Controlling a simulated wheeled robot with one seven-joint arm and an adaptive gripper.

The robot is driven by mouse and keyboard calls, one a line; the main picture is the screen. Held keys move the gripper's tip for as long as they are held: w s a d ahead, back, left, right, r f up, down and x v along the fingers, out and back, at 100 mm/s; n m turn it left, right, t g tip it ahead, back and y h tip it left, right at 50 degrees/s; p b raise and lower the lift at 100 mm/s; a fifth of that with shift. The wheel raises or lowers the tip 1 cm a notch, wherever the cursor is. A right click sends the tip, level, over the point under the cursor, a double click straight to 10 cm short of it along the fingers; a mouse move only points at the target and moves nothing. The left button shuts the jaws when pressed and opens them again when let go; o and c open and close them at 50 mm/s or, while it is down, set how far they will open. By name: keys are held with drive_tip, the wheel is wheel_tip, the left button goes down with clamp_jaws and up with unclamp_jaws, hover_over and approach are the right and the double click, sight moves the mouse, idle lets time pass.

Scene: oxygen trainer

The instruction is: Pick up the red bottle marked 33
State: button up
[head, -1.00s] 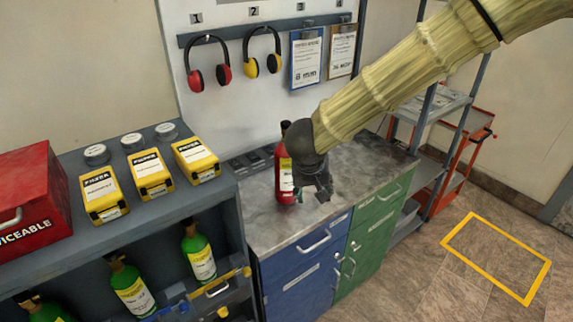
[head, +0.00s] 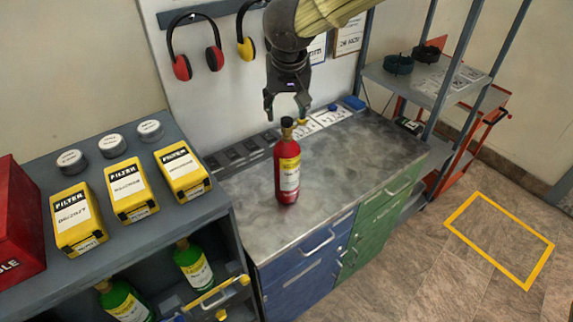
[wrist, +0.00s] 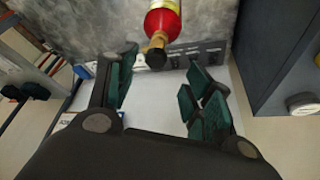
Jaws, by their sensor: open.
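The red bottle (head: 287,170) stands upright on the grey worktop, with a yellow and white label and a dark cap on its neck. The number on its label is too small to read. My gripper (head: 287,108) is open and empty, pointing down just above the cap in the head view. In the wrist view the bottle (wrist: 163,20) shows at the top, its neck and cap reaching toward the space between the open fingers (wrist: 160,90). The fingers do not appear to touch it.
Left of the worktop (head: 330,190) stands a grey shelf unit (head: 130,240) with yellow filter boxes (head: 127,190), grey tins and green bottles (head: 193,265). Ear defenders (head: 195,50) hang on the back panel. The worktop right of the bottle is mostly clear.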

sight(287, 120)
drive_tip(key=x, duration=0.3)
drive_tip(key=shift+w+f, duration=0.25)
drive_tip(key=shift+w, duration=0.05)
drive_tip(key=shift+d+f+p, duration=0.1)
drive_tip(key=shift+f+p, duration=0.3)
drive_tip(key=shift+p+x, duration=0.4)
drive_tip(key=shift+x, duration=1.85)
drive_tip(key=shift+d, duration=0.15)
clamp_jaws()
drive_tip(key=shift+r, duration=0.15)
